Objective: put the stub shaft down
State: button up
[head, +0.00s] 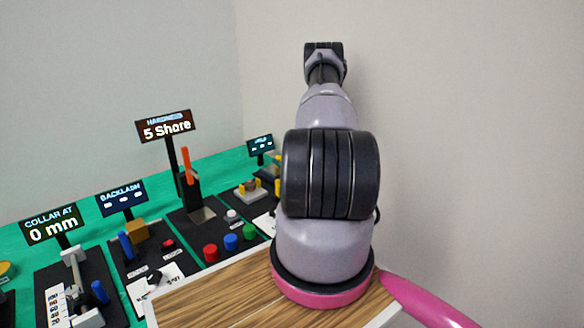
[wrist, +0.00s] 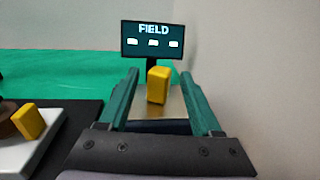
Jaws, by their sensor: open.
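My gripper (wrist: 159,75) is open in the wrist view, its two green fingers apart. A yellow block (wrist: 158,86) shows between the fingers, beyond them; I see no contact with either finger. I cannot pick out the stub shaft for sure in either view. In the head view, a short blue peg (head: 101,292) stands at the COLLAR AT station and another blue peg (head: 125,246) at the BACKLASH station; I cannot tell whether either is the shaft. My gripper is hidden behind my arm in the head view.
A FIELD display (wrist: 152,40) stands behind the yellow block. A white base (wrist: 40,145) with another yellow piece (wrist: 30,121) is at left. In the head view, the HARDNESS station has an orange lever (head: 186,165) and coloured buttons. Pale walls close off the right.

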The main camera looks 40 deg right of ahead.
jog(key=s, duration=1.1)
jog(key=w+a+r+n+g+y, duration=0.1)
jog(key=w+a+r+n+y, duration=0.2)
jog(key=a+r+n+y, duration=0.4)
jog(key=w+a+r+n+g+y, duration=0.2)
jog(key=a+r+y, duration=0.1)
jog(key=a+r, duration=0.4)
jog(key=s+a+r+n+g+y, duration=0.35)
jog(key=a+r+n+g, duration=0.4)
jog(key=a+r, duration=0.3)
jog(key=s+a+r+n+g+h, duration=0.4)
jog(key=s+a+r+n+g, duration=0.2)
jog(key=s+a+r+n, duration=0.4)
jog(key=s+d+r+n+t+h, duration=0.3)
jog(key=s+r+n+t+h, duration=0.2)
jog(key=s, duration=0.5)
notch_tip(320, 180, up, 3)
jog(key=shift+f+t+h, duration=0.15)
jog(key=shift+t+h, duration=0.2)
jog(key=shift+h, duration=0.9)
